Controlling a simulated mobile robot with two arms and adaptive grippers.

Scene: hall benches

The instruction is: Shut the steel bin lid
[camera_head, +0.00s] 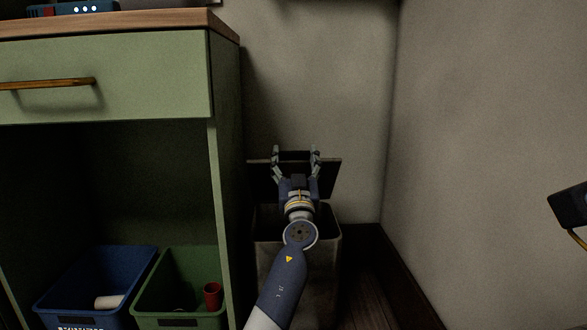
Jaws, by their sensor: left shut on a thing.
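The steel bin (326,262) stands on the floor in the gap between the green cabinet and the right wall. Its dark lid (331,173) is raised and tilted up at the back, and the bin's mouth shows below it. My left gripper (296,155) is at the lid, shut on it, with its fingers at the lid's upper edge. My left arm comes up from the bottom and hides the middle of the lid and part of the bin.
The green cabinet (226,150) with a wooden top stands close on the bin's left. A blue crate (60,296) and a green crate (150,295) sit in its open lower part. The bare wall (480,130) bounds the right; some dark floor (365,290) is free.

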